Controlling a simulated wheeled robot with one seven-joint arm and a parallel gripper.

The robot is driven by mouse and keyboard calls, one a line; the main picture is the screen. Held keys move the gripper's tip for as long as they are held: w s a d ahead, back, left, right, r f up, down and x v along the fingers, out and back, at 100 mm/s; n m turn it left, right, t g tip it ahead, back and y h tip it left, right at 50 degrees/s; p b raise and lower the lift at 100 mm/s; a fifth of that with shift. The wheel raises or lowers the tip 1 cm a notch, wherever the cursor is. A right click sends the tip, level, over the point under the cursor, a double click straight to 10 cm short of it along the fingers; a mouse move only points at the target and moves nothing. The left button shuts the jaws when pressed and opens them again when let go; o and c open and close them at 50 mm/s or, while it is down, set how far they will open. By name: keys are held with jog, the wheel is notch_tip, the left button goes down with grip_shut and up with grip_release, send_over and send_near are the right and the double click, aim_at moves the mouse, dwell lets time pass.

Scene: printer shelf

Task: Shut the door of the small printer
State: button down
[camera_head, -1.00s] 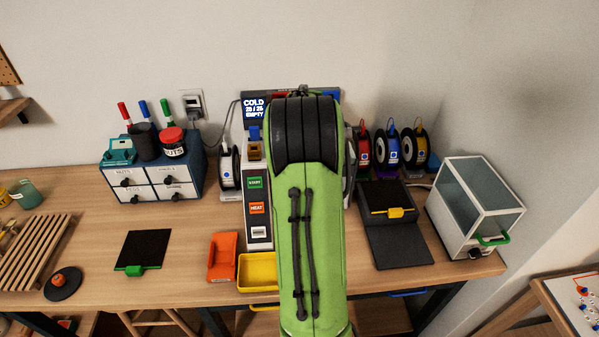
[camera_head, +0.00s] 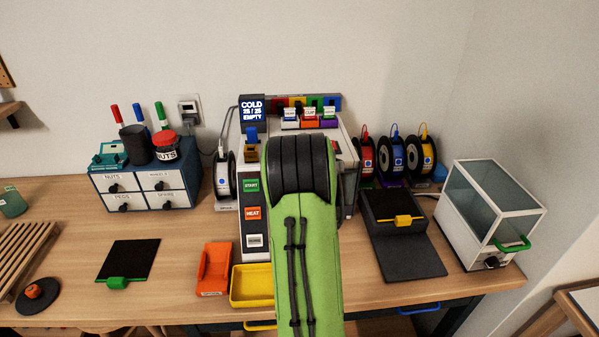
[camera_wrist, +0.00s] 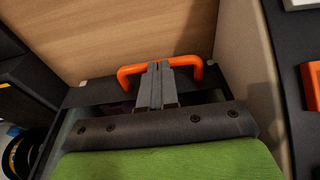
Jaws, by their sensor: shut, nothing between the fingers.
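The small printer (camera_head: 252,220) stands at the middle back of the table, with a "COLD 25 / 25 EMPTY" display and a dark button strip. My green arm covers most of its front in the head view, so the door's angle cannot be told there. In the wrist view an orange bar handle (camera_wrist: 131,71) is fixed to a dark frame edge, apparently the door's (camera_wrist: 75,97). My gripper (camera_wrist: 160,66) is shut and empty. Its fingertips overlap the middle of the handle; whether they touch it I cannot tell. My gripper is hidden in the head view.
A yellow tray (camera_head: 252,301) and an orange holder (camera_head: 214,270) lie in front of the printer at left. A black stand (camera_head: 410,258) and a glass-sided white box (camera_head: 470,238) stand at right. Spools (camera_head: 391,154) are behind. Bare tabletop (camera_head: 180,245) shows at left.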

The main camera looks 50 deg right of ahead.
jog(key=shift+s+a+f, duration=0.15)
jog(key=shift+a+f, duration=0.1)
jog(key=shift+f, duration=0.15)
jog(key=shift+r+p, duration=0.35)
jog(key=shift+r, duration=0.05)
notch_tip(320, 180, up, 14)
jog(key=s+a+p, duration=0.1)
jog(key=p, duration=0.3)
jog(key=shift+s+a+f, duration=0.15)
jog(key=shift+s+a, duration=0.05)
jog(key=shift+a, duration=0.05)
